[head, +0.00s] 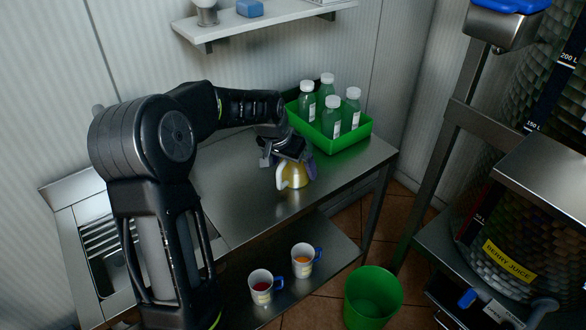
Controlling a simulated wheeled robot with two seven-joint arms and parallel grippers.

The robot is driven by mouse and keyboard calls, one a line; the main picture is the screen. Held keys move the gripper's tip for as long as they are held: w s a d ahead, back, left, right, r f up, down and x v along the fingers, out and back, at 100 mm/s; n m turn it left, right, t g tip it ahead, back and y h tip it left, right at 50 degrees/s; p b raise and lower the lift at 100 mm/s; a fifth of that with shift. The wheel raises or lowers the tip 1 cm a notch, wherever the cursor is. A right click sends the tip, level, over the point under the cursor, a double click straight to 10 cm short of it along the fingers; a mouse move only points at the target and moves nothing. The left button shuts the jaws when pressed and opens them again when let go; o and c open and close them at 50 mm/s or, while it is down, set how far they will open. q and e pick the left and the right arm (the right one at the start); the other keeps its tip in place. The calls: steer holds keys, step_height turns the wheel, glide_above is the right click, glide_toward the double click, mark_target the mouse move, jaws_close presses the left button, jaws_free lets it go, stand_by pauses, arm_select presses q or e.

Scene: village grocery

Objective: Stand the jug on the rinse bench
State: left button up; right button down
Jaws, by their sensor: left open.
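The jug (296,178) is small, with a yellow body and a white handle on its left side. In the head view it appears upright on the metal bench top (228,192), near its front edge. My left gripper (290,158) is open right above the jug, and its fingers hide the jug's upper part. I cannot tell whether the fingers touch it. My right gripper is not in view.
A green crate (345,146) with several capped bottles stands at the back right of the bench. Two mugs, one (261,287) with red contents and one (305,260) with orange, stand on the lower shelf. A green bin (373,296) is on the floor. A juice tank (515,235) stands right.

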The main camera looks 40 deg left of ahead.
arm_select(q)
steer(key=v, duration=1)
steer(key=shift+d+b, duration=0.1)
steer(key=shift+b, duration=0.3)
steer(key=shift+f, duration=0.15)
